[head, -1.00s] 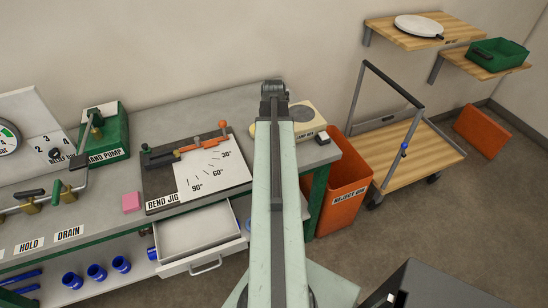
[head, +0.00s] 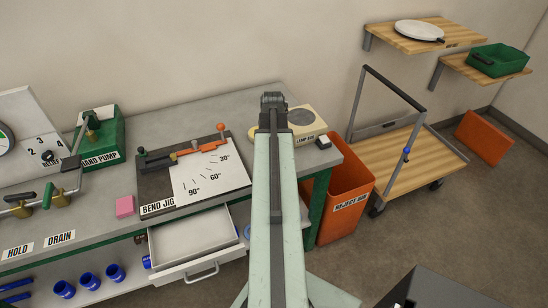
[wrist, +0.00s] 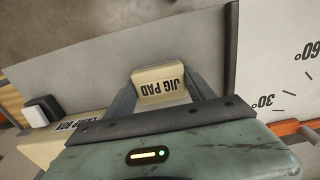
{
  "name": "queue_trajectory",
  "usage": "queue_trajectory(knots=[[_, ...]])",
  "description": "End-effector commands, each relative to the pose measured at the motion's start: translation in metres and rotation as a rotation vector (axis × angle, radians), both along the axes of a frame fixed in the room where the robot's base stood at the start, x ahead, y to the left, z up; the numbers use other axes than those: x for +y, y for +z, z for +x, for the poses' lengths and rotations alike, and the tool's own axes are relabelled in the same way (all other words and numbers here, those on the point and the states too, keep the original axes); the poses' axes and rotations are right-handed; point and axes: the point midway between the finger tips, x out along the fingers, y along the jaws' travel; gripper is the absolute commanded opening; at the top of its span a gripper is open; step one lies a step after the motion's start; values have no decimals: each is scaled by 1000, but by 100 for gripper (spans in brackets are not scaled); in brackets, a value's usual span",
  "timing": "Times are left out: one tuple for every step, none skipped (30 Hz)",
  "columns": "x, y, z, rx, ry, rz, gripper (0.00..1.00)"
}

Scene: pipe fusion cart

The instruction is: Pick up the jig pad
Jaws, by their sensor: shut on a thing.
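The jig pad (wrist: 158,88) is a small cream block with a black label, seen upside down in the wrist view. It sits between the two grey fingers of my gripper (wrist: 162,78), which is shut on it. The grey bench top shows beyond the pad; I cannot tell how far the pad is above it.
The bend jig (head: 158,185) lies on the bench (head: 105,205), left of my arm. The lamp box (head: 306,124) is right of it, with a small black-and-white block (head: 322,143) beside it. An open drawer (head: 190,238), reject bin (head: 345,195) and trolley (head: 400,160) stand nearby.

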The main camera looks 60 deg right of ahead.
Motion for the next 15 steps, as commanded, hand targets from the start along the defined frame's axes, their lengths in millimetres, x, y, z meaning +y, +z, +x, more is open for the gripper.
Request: queue_trajectory(knots=[[0, 4, 0, 0, 0, 0, 23], [0, 7, 0, 0, 0, 0, 23], [0, 11, 0, 0, 0, 0, 23], [0, 16, 0, 0, 0, 0, 23], [0, 20, 0, 0, 0, 0, 23], [0, 27, 0, 0, -1, 0, 23], [0, 33, 0, 0, -1, 0, 23], [0, 40, 0, 0, -1, 0, 23], [0, 48, 0, 0, -1, 0, 23], [0, 55, 0, 0, -1, 0, 23], [0, 62, 0, 0, -1, 0, 23], [0, 71, 0, 0, -1, 0, 23], [0, 78, 0, 0, -1, 0, 23], [0, 84, -1, 0, -1, 0, 23], [0, 90, -1, 0, -1, 0, 23]])
